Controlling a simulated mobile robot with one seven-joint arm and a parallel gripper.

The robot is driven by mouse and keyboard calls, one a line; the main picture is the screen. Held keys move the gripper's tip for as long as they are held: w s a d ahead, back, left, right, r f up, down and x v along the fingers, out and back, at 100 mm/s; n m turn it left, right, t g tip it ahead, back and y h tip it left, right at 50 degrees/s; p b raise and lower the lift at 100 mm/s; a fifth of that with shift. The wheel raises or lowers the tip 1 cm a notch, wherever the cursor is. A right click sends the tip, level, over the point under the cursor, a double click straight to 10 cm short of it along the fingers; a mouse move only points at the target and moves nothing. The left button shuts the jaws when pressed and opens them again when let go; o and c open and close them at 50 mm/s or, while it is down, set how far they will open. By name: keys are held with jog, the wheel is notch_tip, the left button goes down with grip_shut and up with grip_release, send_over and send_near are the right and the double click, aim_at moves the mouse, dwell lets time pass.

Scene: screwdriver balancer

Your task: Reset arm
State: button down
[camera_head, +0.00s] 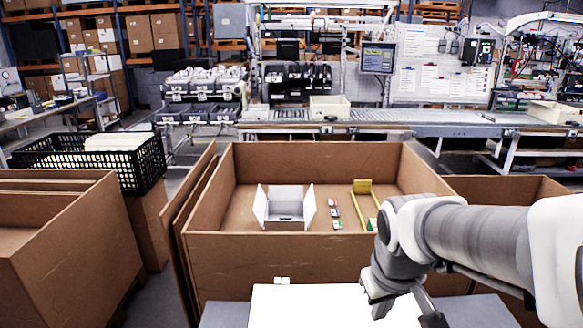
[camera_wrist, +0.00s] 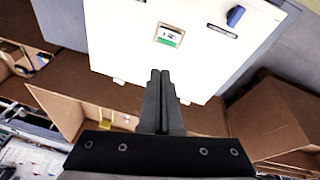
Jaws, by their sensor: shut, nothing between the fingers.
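My gripper (camera_wrist: 160,73) is shut and empty. In the wrist view its two dark fingers lie side by side over the edge of a white tabletop (camera_wrist: 120,50). In the head view my arm reaches in from the right and bends down at the front right of the white tabletop (camera_head: 300,305); the fingertips are not clearly visible there. A small green and white item (camera_wrist: 168,35) lies on the tabletop beyond the fingertips in the wrist view. A blue piece (camera_wrist: 235,15) and a dark slot-like mark (camera_wrist: 222,31) are to its right.
A large cardboard box (camera_head: 290,250) stands behind the tabletop. It holds an open white carton (camera_head: 284,208), several small items (camera_head: 334,213) and a yellow piece (camera_head: 362,186). More cardboard boxes flank it. A black crate (camera_head: 90,160) is at left, and a conveyor (camera_head: 390,127) runs behind.

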jog(key=s+r+m+t, duration=0.2)
jog(key=s+r, duration=0.5)
jog(key=s, duration=0.1)
jog(key=shift+a+m+y, duration=0.3)
jog(key=shift+a, duration=0.05)
dwell(0.4)
